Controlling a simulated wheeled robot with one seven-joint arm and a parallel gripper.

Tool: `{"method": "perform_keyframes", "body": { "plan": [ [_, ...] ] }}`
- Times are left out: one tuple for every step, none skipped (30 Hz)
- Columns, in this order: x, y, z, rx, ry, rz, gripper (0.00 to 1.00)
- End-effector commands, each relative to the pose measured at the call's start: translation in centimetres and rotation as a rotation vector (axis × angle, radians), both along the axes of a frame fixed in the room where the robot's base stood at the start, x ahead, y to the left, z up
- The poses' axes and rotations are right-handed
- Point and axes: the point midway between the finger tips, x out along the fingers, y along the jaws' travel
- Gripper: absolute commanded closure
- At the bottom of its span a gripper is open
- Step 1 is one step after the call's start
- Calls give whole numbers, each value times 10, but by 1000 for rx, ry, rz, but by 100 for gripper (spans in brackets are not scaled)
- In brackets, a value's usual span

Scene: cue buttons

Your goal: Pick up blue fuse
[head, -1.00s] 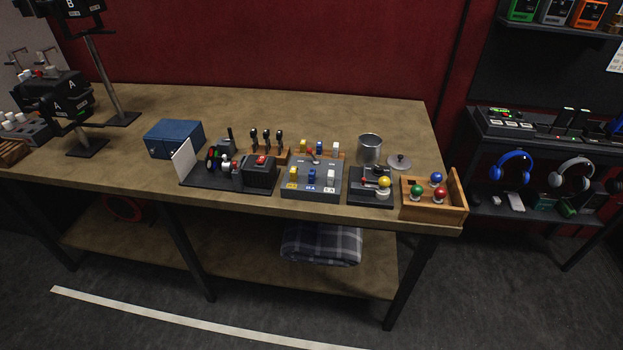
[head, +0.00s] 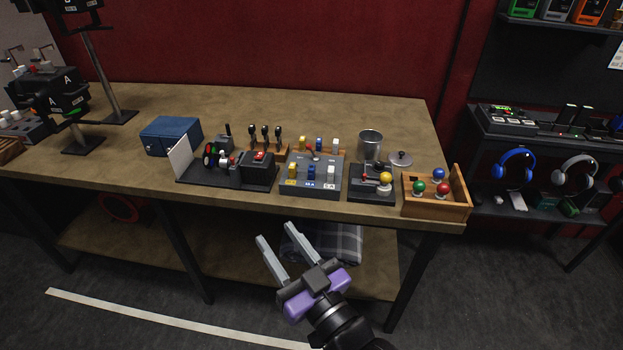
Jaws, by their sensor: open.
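A blue fuse (head: 311,173) stands in the grey fuse panel (head: 300,188) on the workbench, between a yellow fuse (head: 292,170) on its left and a white fuse (head: 331,172) on its right. Another blue fuse (head: 319,144) stands in a wooden rack behind the panel, also between a yellow and a white one. My gripper (head: 276,232) is open and empty. In the picture it is below the panel, in front of the bench edge and apart from both blue fuses.
Left of the panel are a black switch box (head: 257,171) and a blue box (head: 171,136). Right of it are a black lever unit (head: 372,190), a metal cup (head: 369,146) and a wooden tray (head: 434,207) with coloured balls.

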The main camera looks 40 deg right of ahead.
Motion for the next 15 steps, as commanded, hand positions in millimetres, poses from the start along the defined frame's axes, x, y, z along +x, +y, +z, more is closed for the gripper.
{"method": "perform_keyframes", "body": {
  "plan": [
    [22, -4, 4, -30, -6, 2, 58],
    [34, -5, 5, -50, -1, 5, 58],
    [49, -7, 7, -78, 5, 9, 58],
    [60, -8, 9, -99, 10, 13, 58],
    [72, -10, 11, -124, 16, 18, 58],
    [86, -12, 14, -157, 26, 25, 58],
    [97, -13, 16, -185, 35, 29, 58],
    [108, -15, 18, -214, 44, 34, 58],
    [123, -17, 21, -254, 58, 40, 58],
    [133, -19, 23, -286, 70, 47, 58],
    [144, -22, 25, -319, 82, 53, 58],
    [157, -25, 29, -366, 99, 60, 58],
    [167, -27, 31, -404, 113, 66, 58],
    [177, -30, 33, -442, 128, 72, 58],
    [189, -34, 36, -494, 150, 81, 58]
  ]
}}
